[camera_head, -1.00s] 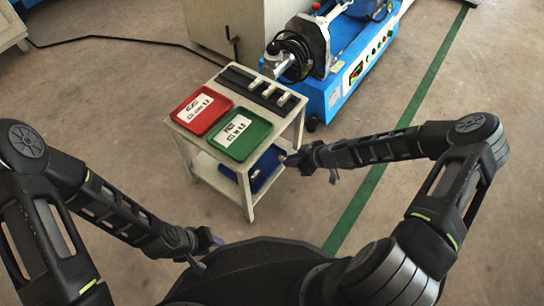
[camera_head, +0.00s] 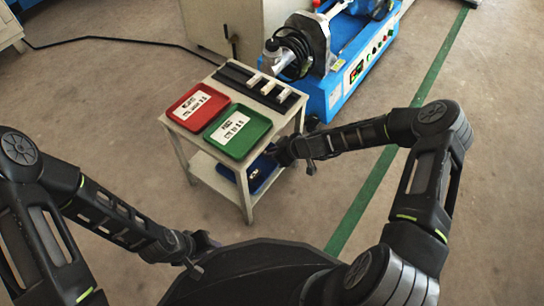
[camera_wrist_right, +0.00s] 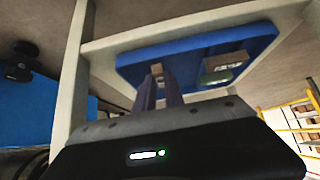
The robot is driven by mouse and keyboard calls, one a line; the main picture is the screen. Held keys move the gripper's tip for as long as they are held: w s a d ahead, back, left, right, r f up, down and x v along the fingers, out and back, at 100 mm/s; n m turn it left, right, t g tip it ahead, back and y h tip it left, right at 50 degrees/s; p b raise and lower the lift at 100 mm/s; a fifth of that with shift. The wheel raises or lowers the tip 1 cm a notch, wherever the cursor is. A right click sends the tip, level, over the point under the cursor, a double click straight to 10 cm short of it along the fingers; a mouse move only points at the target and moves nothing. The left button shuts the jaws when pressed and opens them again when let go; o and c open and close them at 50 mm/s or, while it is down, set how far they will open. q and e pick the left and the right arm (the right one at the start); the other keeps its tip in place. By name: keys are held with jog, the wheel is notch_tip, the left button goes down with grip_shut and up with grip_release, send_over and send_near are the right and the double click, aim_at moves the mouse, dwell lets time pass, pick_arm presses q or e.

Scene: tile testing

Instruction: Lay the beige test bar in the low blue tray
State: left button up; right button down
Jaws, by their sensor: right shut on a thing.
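The low blue tray (camera_head: 264,172) is on the lower shelf of the small cart. It also shows in the right wrist view (camera_wrist_right: 132,62). My right gripper (camera_head: 275,152) is at the cart's right side, by the tray's edge. In the right wrist view its fingers (camera_wrist_right: 164,84) are shut on a small beige piece, seemingly the beige test bar (camera_wrist_right: 157,69), in front of the tray; I cannot tell whether it touches the tray. Another pale and green piece (camera_wrist_right: 220,70) shows at the tray. My left gripper (camera_head: 206,243) is low at the left, away from the cart; its fingers are unclear.
The cart's top holds a red tray (camera_head: 181,112), a green tray (camera_head: 256,137) and a dark rack (camera_head: 236,76) with pale pieces. A cart leg (camera_wrist_right: 76,70) stands close to my right gripper. A blue machine (camera_head: 338,97) is behind the cart. The floor in front is clear.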

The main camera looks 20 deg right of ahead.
jog(key=shift+f, duration=0.25)
jog(key=shift+f, duration=0.1)
jog(key=c, duration=1.4)
grip_release()
jog(key=shift+c, duration=0.2)
jog(key=p+v, duration=0.5)
jog(key=v, duration=0.7)
jog(key=shift+s+a, duration=0.1)
